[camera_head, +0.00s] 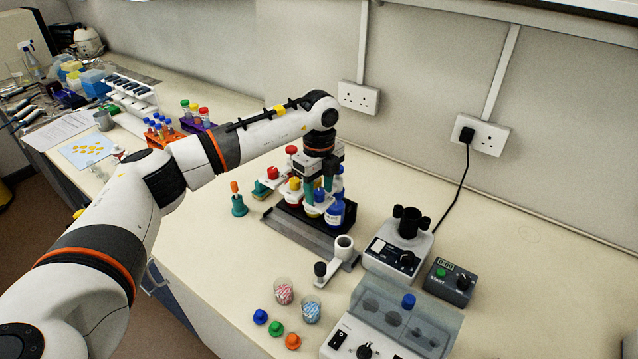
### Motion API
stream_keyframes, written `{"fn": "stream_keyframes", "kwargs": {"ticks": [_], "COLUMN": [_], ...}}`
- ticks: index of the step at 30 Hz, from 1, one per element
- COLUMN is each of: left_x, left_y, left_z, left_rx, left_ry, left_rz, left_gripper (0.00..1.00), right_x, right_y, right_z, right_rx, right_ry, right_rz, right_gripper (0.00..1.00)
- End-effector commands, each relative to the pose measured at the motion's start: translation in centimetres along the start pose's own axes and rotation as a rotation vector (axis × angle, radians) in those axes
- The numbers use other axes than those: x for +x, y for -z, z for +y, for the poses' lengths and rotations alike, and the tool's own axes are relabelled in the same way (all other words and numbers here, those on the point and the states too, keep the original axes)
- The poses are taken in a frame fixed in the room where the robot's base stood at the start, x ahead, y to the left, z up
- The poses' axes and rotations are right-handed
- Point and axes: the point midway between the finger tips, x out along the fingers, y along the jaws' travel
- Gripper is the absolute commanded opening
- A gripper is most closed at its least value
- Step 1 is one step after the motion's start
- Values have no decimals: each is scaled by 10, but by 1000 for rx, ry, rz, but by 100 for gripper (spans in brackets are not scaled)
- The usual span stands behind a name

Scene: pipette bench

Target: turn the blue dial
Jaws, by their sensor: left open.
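A blue dial-like top (318,194) sits in a cluster of bottles on a dark stand near the middle of the bench. Part of the blue top is hidden by the gripper. Another blue knob (408,300) sits on the clear-lidded device at the lower right. My right gripper is not in view.
Red-topped (272,173) and yellow-topped (295,184) pieces and a blue-labelled bottle (336,212) crowd the gripper. A black-topped mixer (398,250) and a grey control box (449,281) stand right. Two small cups (284,291) and loose caps (260,317) lie in front.

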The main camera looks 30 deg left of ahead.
Motion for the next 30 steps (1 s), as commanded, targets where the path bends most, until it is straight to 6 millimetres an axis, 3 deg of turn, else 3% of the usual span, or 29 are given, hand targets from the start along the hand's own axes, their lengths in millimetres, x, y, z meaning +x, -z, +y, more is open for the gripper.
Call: {"fn": "stream_keyframes", "kwargs": {"ticks": [8, 16, 30], "left_x": [1, 1, 2], "left_y": [0, 0, 0], "left_z": [0, 0, 1], "left_rx": [0, 0, 119], "left_ry": [0, -1, -3], "left_rz": [0, 0, 0], "left_gripper": [44, 1, 1], "right_x": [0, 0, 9], "right_y": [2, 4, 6], "right_z": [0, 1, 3], "right_rx": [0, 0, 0], "right_ry": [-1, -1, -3], "right_rz": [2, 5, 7], "right_gripper": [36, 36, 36]}}
